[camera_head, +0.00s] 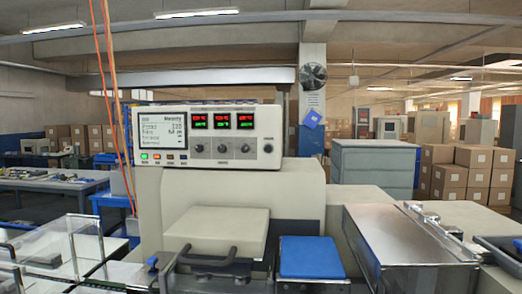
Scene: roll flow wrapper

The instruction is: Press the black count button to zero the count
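The control panel (207,168) is a pale box on top of the wrapper machine, a little left of the middle. It has a lit screen (164,130) on its left and three dark displays (221,121) with red and green digits. Under the screen is a row of small buttons, with a lit green one (145,156) at the left end. Several round dark knobs or buttons, one of them at the right (268,148), sit under and beside the displays. The labels are too small to read, so I cannot tell which is the black count button. My gripper is not in view.
The machine's pale body (300,188) stands below the panel. In front are a pale cover (220,228) with black handles, a blue pad (308,256) and a metal housing (400,250). Orange cables (103,60) hang left of the panel. The space before the panel's face looks clear.

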